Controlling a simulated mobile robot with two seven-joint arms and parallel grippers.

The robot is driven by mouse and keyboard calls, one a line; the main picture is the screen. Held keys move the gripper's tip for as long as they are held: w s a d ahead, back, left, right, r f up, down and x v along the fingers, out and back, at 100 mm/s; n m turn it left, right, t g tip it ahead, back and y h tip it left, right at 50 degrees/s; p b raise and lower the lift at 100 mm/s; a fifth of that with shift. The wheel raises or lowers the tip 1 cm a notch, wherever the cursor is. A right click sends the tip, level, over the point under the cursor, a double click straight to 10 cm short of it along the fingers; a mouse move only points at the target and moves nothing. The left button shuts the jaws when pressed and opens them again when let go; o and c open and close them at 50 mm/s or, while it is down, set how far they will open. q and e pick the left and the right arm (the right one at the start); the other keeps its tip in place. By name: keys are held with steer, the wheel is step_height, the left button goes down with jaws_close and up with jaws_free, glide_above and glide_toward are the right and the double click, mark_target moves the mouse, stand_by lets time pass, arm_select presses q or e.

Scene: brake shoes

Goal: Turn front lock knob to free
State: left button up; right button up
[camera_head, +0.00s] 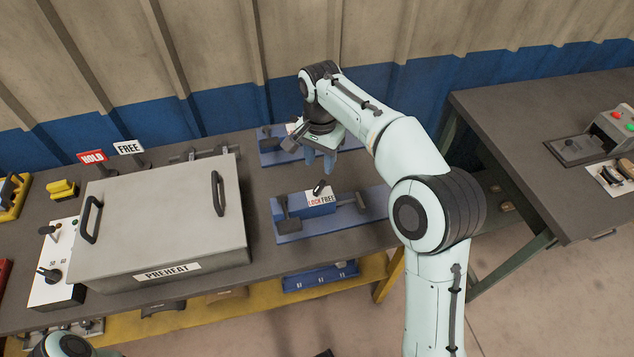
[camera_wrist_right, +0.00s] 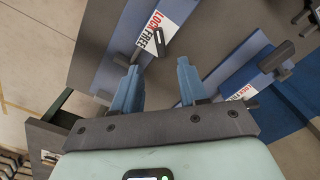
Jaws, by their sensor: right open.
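The front blue fixture (camera_head: 290,226) lies near the front edge of the table. Its small black lock knob (camera_head: 320,187) stands at a white label (camera_head: 319,198) with LOCK in red on the left and FREE on the right. I cannot tell which word it points to. The knob also shows in the right wrist view (camera_wrist_right: 159,42), beyond the fingers. My right gripper (camera_head: 319,161) is open and empty, behind and above this knob, apart from it. Its two blue fingers frame a gap in the right wrist view (camera_wrist_right: 160,86). My left gripper is out of view.
A second blue fixture (camera_head: 268,157) with its own label lies behind, partly hidden by my right gripper. A grey PREHEAT box (camera_head: 160,230) with two handles stands to the left. HOLD (camera_head: 92,157) and FREE (camera_head: 129,147) signs stand behind it. Another table (camera_head: 520,130) is at right.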

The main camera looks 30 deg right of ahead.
mark_target(319, 185)
step_height(319, 185, down, 10)
steer(key=shift+f+b, duration=0.2)
steer(key=shift+b, duration=0.6)
jaws_close()
